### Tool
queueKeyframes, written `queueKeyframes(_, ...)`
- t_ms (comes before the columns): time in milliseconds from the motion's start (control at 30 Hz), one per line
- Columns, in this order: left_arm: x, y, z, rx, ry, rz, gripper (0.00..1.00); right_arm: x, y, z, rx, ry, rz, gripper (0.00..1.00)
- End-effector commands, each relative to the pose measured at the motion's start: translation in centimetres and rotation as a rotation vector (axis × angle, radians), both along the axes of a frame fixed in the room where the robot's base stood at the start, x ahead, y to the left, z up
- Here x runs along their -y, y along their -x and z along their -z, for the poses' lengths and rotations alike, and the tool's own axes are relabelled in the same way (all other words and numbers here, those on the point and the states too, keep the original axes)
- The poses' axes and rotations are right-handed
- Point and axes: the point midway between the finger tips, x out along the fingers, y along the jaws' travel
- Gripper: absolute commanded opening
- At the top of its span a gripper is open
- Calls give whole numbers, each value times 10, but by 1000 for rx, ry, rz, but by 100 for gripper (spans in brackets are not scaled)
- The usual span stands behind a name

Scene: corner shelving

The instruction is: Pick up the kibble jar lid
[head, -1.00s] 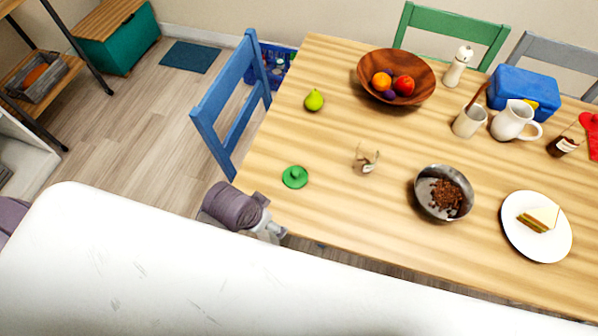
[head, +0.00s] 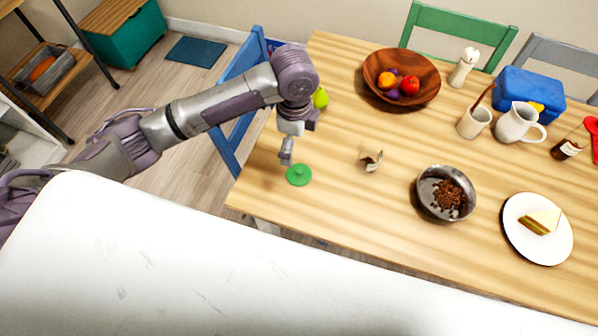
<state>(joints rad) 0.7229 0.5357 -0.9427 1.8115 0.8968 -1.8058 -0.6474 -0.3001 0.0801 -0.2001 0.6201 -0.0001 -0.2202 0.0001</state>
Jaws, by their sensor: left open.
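The green lid (head: 299,175), round with a small knob, lies on the wooden table (head: 330,215) near its left front edge. A small clear glass jar (head: 371,161) with a label stands to the right of it. My left gripper (head: 287,160) points down just behind and left of the lid, open and empty. It looks close above the lid, but I cannot tell whether it touches. My left wrist partly covers a green pear (head: 320,97). My right gripper is not in view.
A fruit bowl (head: 401,78), mug, white jug (head: 519,123) and blue box (head: 531,88) stand farther back. A blue chair (head: 228,145) is at the table's left edge.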

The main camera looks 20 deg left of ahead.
Motion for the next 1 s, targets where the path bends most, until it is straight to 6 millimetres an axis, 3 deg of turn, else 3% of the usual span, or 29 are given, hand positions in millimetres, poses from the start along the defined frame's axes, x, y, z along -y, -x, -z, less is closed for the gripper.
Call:
queueKeyframes(300, 1, 1, 61, -4, 0, -2, 100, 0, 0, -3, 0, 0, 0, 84)
queueKeyframes(1000, 2, -2, 131, 2, 1, -2, 100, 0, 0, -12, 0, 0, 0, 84)
